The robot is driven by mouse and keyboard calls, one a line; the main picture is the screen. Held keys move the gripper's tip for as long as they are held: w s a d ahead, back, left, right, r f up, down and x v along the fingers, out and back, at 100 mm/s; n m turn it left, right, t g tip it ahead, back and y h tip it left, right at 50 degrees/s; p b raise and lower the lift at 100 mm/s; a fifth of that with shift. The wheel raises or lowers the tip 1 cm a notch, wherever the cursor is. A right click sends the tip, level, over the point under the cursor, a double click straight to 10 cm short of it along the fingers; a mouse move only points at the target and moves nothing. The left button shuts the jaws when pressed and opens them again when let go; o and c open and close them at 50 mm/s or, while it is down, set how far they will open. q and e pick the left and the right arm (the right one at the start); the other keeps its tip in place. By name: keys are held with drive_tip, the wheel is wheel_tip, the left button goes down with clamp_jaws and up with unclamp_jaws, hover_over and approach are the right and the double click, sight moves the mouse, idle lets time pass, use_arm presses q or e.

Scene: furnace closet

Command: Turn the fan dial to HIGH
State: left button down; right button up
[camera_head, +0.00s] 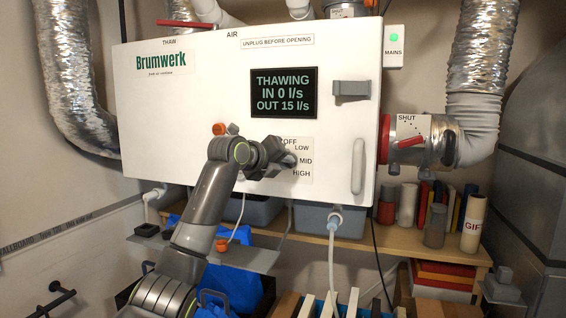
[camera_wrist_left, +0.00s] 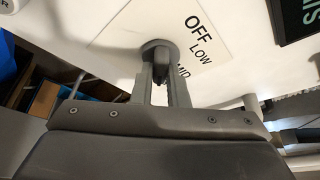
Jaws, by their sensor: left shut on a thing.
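The fan dial (camera_wrist_left: 158,48) is a dark round knob on a white label plate (camera_head: 304,177) on the front of the white Brumwerk unit (camera_head: 190,110). The plate reads OFF, LOW, MID and HIGH in the head view. In the wrist view OFF, LOW and part of MID show. My left gripper (camera_head: 281,160) is at the plate and covers most of the dial in the head view. In the wrist view its two fingers (camera_wrist_left: 162,82) are shut on the dial's raised grip. Which mark the dial points to cannot be told. My right gripper is not in view.
The display (camera_head: 284,92) reads THAWING, IN 0 l/s, OUT 15 l/s. A grey latch (camera_head: 351,89) and a vertical handle (camera_head: 357,166) stick out to the right. A shelf (camera_head: 410,244) with bottles and tubes is below. A red-handled SHUT damper (camera_head: 411,142) is right.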

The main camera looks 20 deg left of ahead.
use_arm(q)
drive_tip(key=shift+f, duration=0.1)
drive_tip(key=c, duration=1.4)
unclamp_jaws()
drive_tip(key=shift+c, duration=0.2)
drive_tip(key=b+v, duration=0.8)
drive_tip(key=v, duration=0.9)
drive_tip(key=shift+s, duration=0.15)
